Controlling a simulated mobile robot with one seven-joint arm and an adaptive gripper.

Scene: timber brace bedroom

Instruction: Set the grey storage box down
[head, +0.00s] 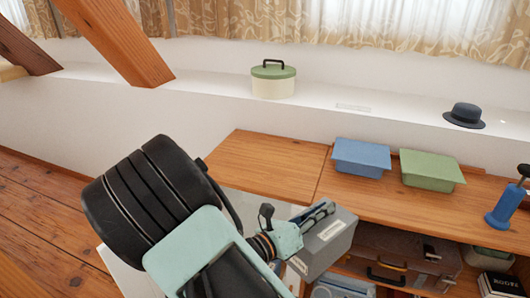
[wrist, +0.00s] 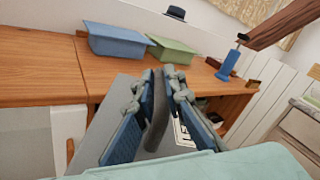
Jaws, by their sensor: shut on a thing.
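The grey storage box (head: 328,240) has a white label on its side and is held in front of the wooden cabinet, close to the edge of its top. My gripper (head: 318,212) is shut on the box's upper edge or handle. In the wrist view, the fingers of my gripper (wrist: 157,85) close around a dark grey upright part, with the grey box (wrist: 105,115) below and behind them. The box's underside is hidden, so I cannot tell whether it touches anything.
A blue bin (head: 361,158) and a green bin (head: 431,169) stand on the wooden cabinet top (head: 265,165). A blue tool (head: 505,205) stands at the right. A suitcase (head: 385,262) lies on the shelf below. The left cabinet top is clear. A timber brace (head: 118,40) slants at upper left.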

